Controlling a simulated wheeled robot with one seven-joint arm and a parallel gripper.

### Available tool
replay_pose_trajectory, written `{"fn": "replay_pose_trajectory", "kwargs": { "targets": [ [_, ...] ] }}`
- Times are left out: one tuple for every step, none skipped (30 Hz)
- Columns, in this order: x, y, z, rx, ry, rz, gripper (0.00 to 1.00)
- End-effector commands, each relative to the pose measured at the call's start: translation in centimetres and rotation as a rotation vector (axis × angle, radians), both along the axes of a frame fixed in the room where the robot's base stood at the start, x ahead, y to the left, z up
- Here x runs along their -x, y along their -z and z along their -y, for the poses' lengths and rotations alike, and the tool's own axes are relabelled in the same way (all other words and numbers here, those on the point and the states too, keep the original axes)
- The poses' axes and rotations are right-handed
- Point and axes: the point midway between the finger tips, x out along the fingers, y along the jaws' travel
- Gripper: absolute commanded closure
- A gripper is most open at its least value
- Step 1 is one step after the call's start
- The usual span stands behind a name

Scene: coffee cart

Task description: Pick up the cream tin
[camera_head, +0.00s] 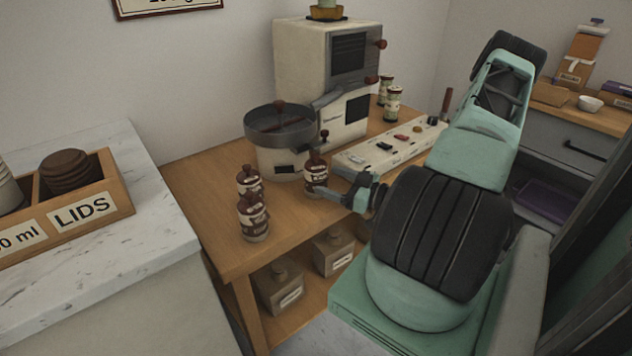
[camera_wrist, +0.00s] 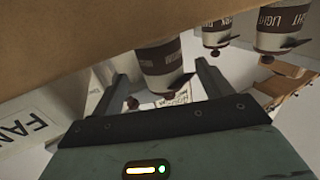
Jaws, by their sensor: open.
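Three brown-and-white canisters with knobbed lids stand upright on the wooden table: one (camera_head: 315,175) beside my gripper, and two (camera_head: 249,181) (camera_head: 253,219) farther left. Two smaller pale tins with green-and-brown markings (camera_head: 392,104) (camera_head: 385,88) stand at the back, by the machine. I cannot tell which is the cream tin. My gripper (camera_head: 340,192) is open. In the wrist view, inverted, the near canister (camera_wrist: 160,66) shows between the spread fingers (camera_wrist: 158,82); contact cannot be told. Two other canisters, at least one labelled LIGHT (camera_wrist: 283,26), show at upper right.
A grey pan-topped machine (camera_head: 280,130) and a tall cream machine (camera_head: 325,75) stand behind. A white switch panel (camera_head: 385,148) lies to the right. A marble counter (camera_head: 130,190) with a LIDS crate (camera_head: 115,195) is at left.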

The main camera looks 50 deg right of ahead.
Motion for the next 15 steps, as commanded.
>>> {"fn": "replay_pose_trajectory", "kwargs": {
  "targets": [
    [-0.4, 0.0, -0.1, -0.001, 0.000, 0.001, 0.22],
    [-0.7, -0.1, -0.2, -0.001, 0.000, 0.002, 0.22],
    [-1.2, -0.2, -0.3, -0.002, -0.001, 0.003, 0.22],
    [-1.6, -0.2, -0.4, -0.003, -0.002, 0.002, 0.22],
    [-2.1, -0.2, -0.5, -0.003, -0.002, 0.002, 0.22],
    [-2.7, -0.3, -0.7, -0.002, -0.002, 0.003, 0.22],
    [-3.2, -0.3, -0.8, -0.002, -0.002, 0.003, 0.22],
    [-3.6, -0.2, -0.8, -0.001, -0.002, 0.002, 0.22],
    [-4.1, -0.2, -0.9, 0.000, -0.002, 0.002, 0.22],
    [-4.4, -0.1, -0.9, -0.001, -0.001, 0.001, 0.22],
    [-4.6, -0.1, -0.9, -0.001, 0.000, 0.001, 0.22],
    [-4.9, -0.2, -1.0, -0.001, 0.000, 0.002, 0.22],
    [-5.0, -0.2, -1.0, -0.001, -0.001, 0.002, 0.22],
    [-5.1, -0.1, -1.0, -0.001, 0.000, 0.001, 0.22],
    [-5.1, -0.1, -1.0, -0.001, 0.000, 0.001, 0.22]
  ]
}}
